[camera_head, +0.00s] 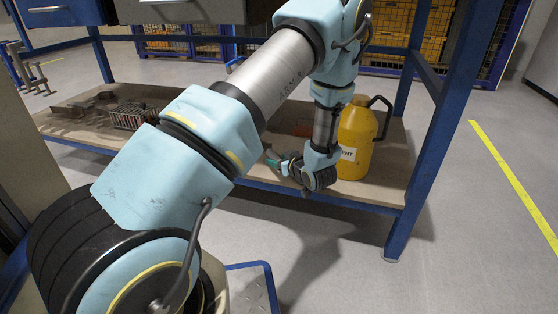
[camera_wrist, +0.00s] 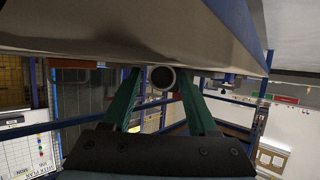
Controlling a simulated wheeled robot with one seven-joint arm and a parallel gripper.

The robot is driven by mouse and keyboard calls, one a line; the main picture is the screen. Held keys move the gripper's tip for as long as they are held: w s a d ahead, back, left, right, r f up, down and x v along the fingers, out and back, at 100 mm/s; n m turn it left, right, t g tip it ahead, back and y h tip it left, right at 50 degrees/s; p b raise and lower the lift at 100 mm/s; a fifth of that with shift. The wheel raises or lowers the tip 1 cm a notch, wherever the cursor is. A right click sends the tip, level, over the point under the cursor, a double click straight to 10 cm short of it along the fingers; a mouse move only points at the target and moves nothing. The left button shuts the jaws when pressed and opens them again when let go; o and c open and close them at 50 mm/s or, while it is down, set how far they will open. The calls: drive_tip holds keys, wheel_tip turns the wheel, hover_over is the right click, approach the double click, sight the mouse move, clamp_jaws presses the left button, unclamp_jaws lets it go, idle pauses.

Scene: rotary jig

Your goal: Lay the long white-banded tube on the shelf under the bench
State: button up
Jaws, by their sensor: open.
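My gripper (camera_head: 276,160) is low at the front of the shelf (camera_head: 240,170) under the bench, left of the yellow can. In the wrist view its two green fingers (camera_wrist: 160,90) stand well apart. A round end with a pale ring and a dark middle, apparently the tube (camera_wrist: 163,78), shows end-on between the fingertips. I cannot see its length or its white bands, nor tell whether it rests on anything. In the head view I cannot make out the tube; my arm covers part of the shelf.
A yellow can (camera_head: 357,140) with a black handle stands at the shelf's right. A wire basket (camera_head: 130,115) and dark metal parts (camera_head: 78,108) lie at its left. A blue bench leg (camera_head: 425,165) stands at the right. A broad grey surface (camera_wrist: 150,25) fills the wrist view's top.

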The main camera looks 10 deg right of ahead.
drive_tip(key=shift+s+r, duration=0.1)
drive_tip(key=shift+r, duration=0.15)
drive_tip(key=p+v, duration=0.4)
drive_tip(key=v, duration=0.6)
drive_tip(key=shift+s+d+r, duration=0.1)
drive_tip(key=shift+s+r, duration=0.05)
drive_tip(key=w+a+r+m+g+h, duration=0.1)
drive_tip(key=w+a+r+g+h, duration=0.2)
drive_tip(key=a+r+g+h, duration=0.35)
drive_tip(key=s+a+r+m+g+y, duration=0.1)
drive_tip(key=s+a+r+g, duration=0.1)
drive_tip(key=s+a+r, duration=0.3)
drive_tip(key=s+a+r+m+g+y, duration=0.1)
drive_tip(key=s+a+r+m+g, duration=0.1)
drive_tip(key=s+a+r, duration=0.3)
drive_tip(key=s+a+g, duration=0.1)
drive_tip(key=s+a, duration=0.3)
drive_tip(key=a, duration=0.4)
drive_tip(key=shift+p, duration=0.4)
